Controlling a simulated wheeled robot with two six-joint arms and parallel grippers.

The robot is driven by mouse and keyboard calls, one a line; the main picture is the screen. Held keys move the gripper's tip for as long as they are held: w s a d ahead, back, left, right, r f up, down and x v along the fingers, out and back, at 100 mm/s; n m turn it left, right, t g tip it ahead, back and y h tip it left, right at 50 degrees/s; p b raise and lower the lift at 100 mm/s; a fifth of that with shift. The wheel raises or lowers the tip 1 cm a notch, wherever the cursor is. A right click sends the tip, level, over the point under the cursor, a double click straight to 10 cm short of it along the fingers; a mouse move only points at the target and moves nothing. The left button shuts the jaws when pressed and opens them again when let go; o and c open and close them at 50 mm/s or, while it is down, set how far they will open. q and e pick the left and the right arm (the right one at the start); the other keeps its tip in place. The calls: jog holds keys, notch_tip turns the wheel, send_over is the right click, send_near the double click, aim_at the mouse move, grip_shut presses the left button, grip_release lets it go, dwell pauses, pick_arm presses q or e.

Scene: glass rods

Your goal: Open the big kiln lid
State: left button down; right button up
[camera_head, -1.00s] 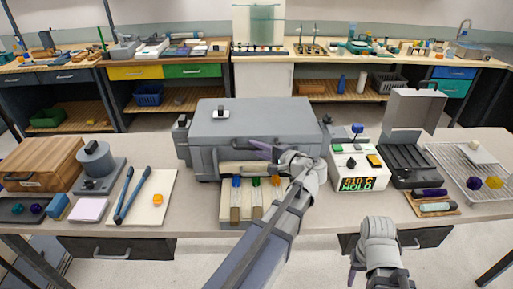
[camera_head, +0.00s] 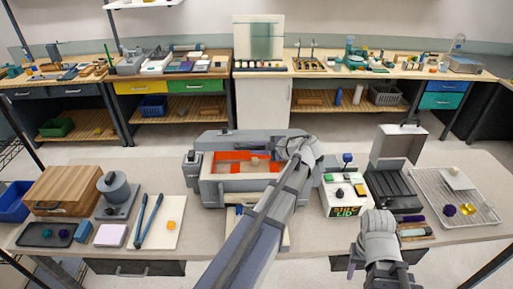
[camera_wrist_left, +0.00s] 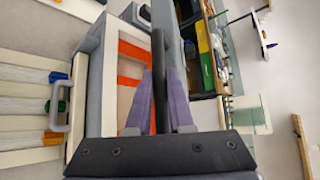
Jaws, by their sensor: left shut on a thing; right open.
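The big grey kiln (camera_head: 207,190) stands mid-table with its front opening uncovered, showing a glowing orange inside (camera_head: 232,157). Its grey lid (camera_head: 225,138) is raised along the top. My left gripper (camera_wrist_left: 161,78) is shut on the dark bar handle (camera_wrist_left: 158,45) in the left wrist view, purple fingers on both sides. The lid panel (camera_wrist_left: 175,55) stands just right of the handle there. In the head view my left arm covers its fingertips and the handle. My right gripper (camera_head: 353,265) is open and empty near the table's front edge, partly hidden by its wrist.
A rod rack partly hidden by my left arm is before the kiln. A white board (camera_head: 168,226) with blue-handled tools lies left.

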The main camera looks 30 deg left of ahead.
pick_arm(q)
jog(key=w+a+r+p, duration=0.4)
jog(key=w+r+p, duration=0.2)
jog(key=w+r, duration=0.1)
jog(key=w+a+r+p, duration=0.4)
jog(key=w+r+p, duration=0.2)
jog(key=w+r, duration=0.1)
jog(key=shift+a+p, duration=0.3)
jog(key=shift+p, duration=0.05)
jog(key=c, duration=0.8)
grip_release()
jog(key=s+d+r+p, duration=0.1)
jog(key=d, duration=1.3)
jog(key=shift+s+d, duration=0.2)
jog(key=shift+d, duration=0.1)
